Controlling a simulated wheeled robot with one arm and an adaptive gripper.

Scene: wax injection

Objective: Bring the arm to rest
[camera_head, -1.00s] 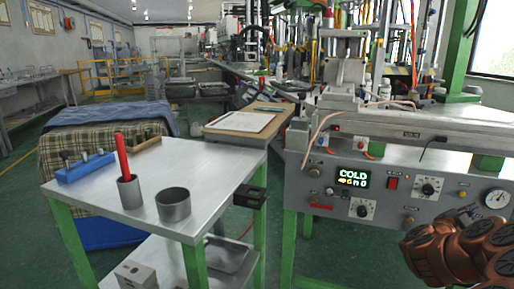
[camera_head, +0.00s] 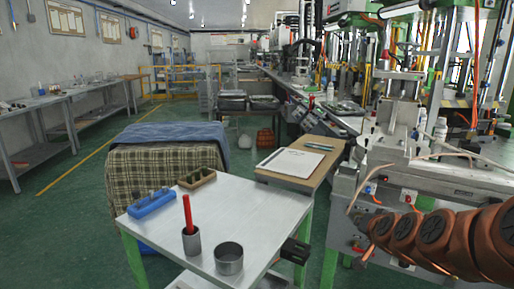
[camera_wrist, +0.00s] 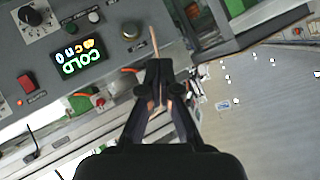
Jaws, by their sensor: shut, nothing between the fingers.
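My gripper (camera_wrist: 159,75) shows in the wrist view. Its two dark fingers meet at the tips and hold nothing. Past the fingertips is the grey control panel (camera_wrist: 60,95) of the injection machine, with a lit display (camera_wrist: 79,56) reading "COLD". In the head view my copper-coloured arm reaches in from the right edge, in front of the machine (camera_head: 400,190). It covers much of the panel. I cannot make out the gripper fingers clearly in the head view.
A metal table (camera_head: 250,205) holds a blue rack (camera_head: 152,203), a cup (camera_head: 191,241) with a red stick, a grey pot (camera_head: 229,258) and a brown block (camera_head: 197,178). A clipboard (camera_head: 291,162) lies on a wooden stand. Floor (camera_head: 60,235) is clear at left.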

